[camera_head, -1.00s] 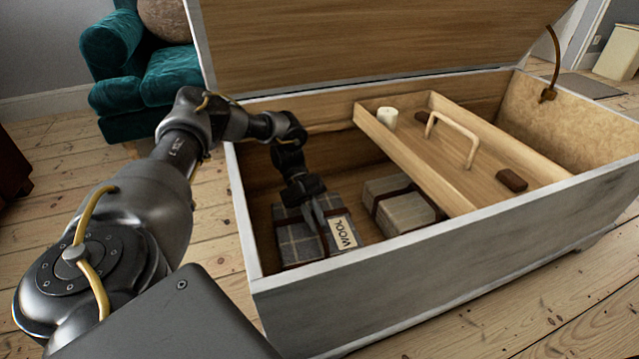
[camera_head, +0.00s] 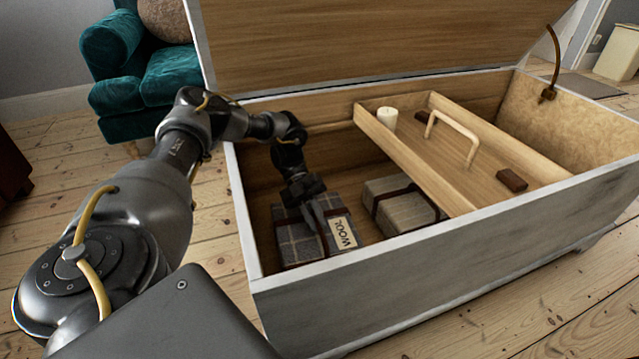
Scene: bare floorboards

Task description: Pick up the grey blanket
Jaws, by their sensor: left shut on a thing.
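The grey blanket (camera_head: 297,243) is a folded grey checked bundle with a dark strap and a label reading "WOOL". It lies in the left part of the open chest (camera_head: 420,262). My left gripper (camera_head: 317,222) reaches down into the chest and is shut on the grey blanket at its top, near the label. The fingertips are partly hidden against the blanket. The blanket appears to be at the chest floor; I cannot tell whether it is lifted. My right gripper is not in view.
A paler strapped bundle (camera_head: 408,211) lies to the right in the chest. A wooden tray (camera_head: 440,183) with a handle sits above it, holding a white candle (camera_head: 387,118) and a brown block (camera_head: 512,180). The raised lid (camera_head: 370,40) stands behind. A teal armchair (camera_head: 150,75) is at back left.

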